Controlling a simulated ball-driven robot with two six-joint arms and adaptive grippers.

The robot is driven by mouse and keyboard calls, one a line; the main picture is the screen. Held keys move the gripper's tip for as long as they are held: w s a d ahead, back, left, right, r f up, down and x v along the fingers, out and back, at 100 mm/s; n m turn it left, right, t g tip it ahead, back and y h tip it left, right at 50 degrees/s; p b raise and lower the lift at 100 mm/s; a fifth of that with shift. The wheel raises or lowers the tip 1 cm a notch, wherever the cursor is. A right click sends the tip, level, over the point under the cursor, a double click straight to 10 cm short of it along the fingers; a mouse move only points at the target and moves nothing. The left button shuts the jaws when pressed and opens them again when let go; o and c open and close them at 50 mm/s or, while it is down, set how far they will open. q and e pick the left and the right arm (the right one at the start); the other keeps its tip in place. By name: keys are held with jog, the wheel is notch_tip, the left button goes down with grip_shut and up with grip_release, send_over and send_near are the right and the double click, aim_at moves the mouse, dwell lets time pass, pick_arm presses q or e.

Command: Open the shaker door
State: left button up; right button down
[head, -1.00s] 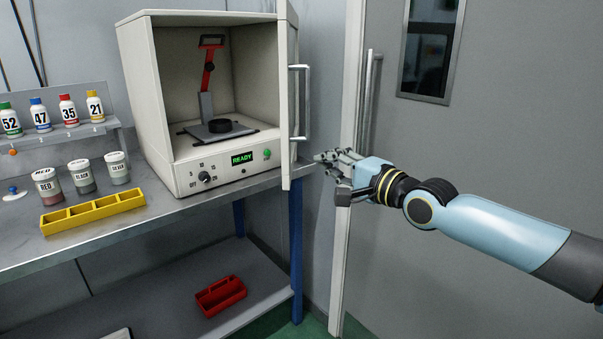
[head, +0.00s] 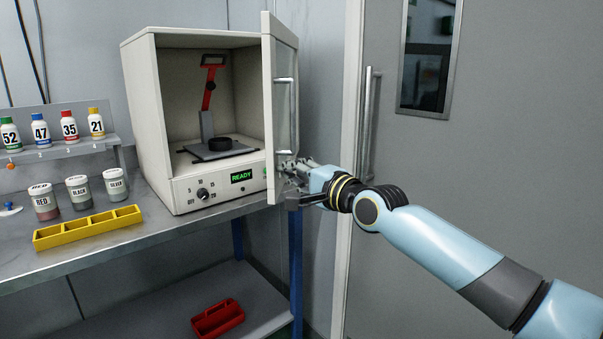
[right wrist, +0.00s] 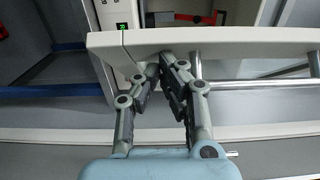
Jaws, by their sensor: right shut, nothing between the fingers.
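The shaker (head: 170,120) is a cream box on the bench with its front uncovered. Its door (head: 268,110) stands open, jutting forward from the box's right side. A metal bar handle (head: 293,115) is on the door's outer face. My right gripper (head: 288,165) is at the door's outer face near the handle's lower end. In the right wrist view its closed fingers (right wrist: 168,62) are up against or very near the door (right wrist: 240,37); I cannot tell if they touch. The handle (right wrist: 262,82) shows to their right, outside the fingers. My left gripper is not in view.
Inside the shaker are a red clamp (head: 208,85) and a black ring (head: 220,143) on a plate. Jars, a yellow tray (head: 88,228) and numbered bottles are at left. A red bin (head: 217,318) sits on the lower shelf. A grey room door (head: 520,180) is at right.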

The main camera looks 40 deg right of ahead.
aim_at(275, 172)
jog(key=w+a, duration=0.2)
jog(key=shift+a, duration=0.35)
jog(key=shift+s+d, duration=0.1)
jog(key=s+d, duration=0.1)
jog(key=s, duration=1.1)
